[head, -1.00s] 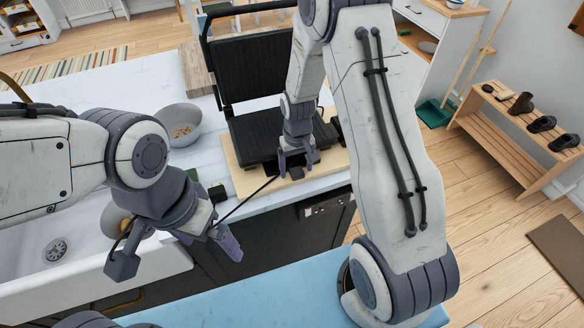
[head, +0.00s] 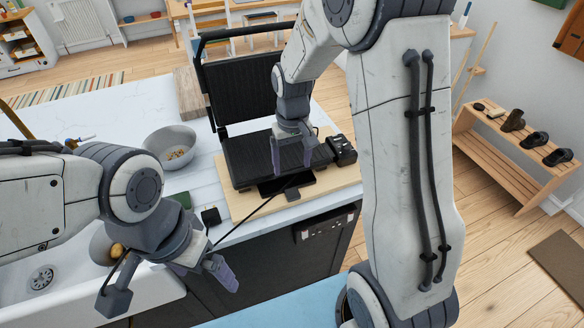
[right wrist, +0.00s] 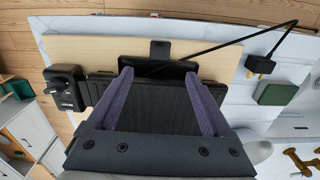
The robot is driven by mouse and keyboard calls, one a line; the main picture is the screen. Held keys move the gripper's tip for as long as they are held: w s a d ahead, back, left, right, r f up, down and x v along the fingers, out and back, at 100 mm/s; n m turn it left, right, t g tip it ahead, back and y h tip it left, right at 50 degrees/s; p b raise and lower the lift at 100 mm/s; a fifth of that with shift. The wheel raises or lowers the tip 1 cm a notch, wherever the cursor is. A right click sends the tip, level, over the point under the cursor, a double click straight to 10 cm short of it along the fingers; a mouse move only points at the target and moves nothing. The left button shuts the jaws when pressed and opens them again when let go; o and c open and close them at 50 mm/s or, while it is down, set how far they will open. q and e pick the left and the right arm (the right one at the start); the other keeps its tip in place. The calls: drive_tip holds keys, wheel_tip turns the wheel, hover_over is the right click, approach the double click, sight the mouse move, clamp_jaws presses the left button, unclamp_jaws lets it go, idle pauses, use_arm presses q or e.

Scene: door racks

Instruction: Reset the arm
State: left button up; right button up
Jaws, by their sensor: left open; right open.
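My right gripper (head: 292,158) is open and empty above the front of an open black contact grill (head: 245,158). In the right wrist view its two purple fingers (right wrist: 165,100) are spread over the grill's dark plate (right wrist: 160,108), with nothing between them. My left gripper (head: 170,283) is open and empty in front of the sink edge, low at the left. The right arm crosses the right half of the head view and hides part of the floor and wall side.
The grill stands on a wooden board (head: 238,207) on the white counter. A grey bowl (head: 170,148) is left of it. A black plug (head: 210,216) with a cord and a green block (right wrist: 277,94) lie nearby. A shoe rack (head: 500,150) stands right.

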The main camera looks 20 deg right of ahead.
drive_tip(key=s+a+r+n, duration=0.4)
drive_tip(key=s+a+r, duration=0.1)
drive_tip(key=s+a, duration=0.6)
drive_tip(key=s+a+r+n+y+b, duration=0.1)
drive_tip(key=s+a+n, duration=0.1)
drive_tip(key=s, duration=1.1)
drive_tip(key=shift+a+r+n, duration=0.15)
drive_tip(key=shift+a+n, duration=0.25)
drive_tip(key=shift+n, duration=0.2)
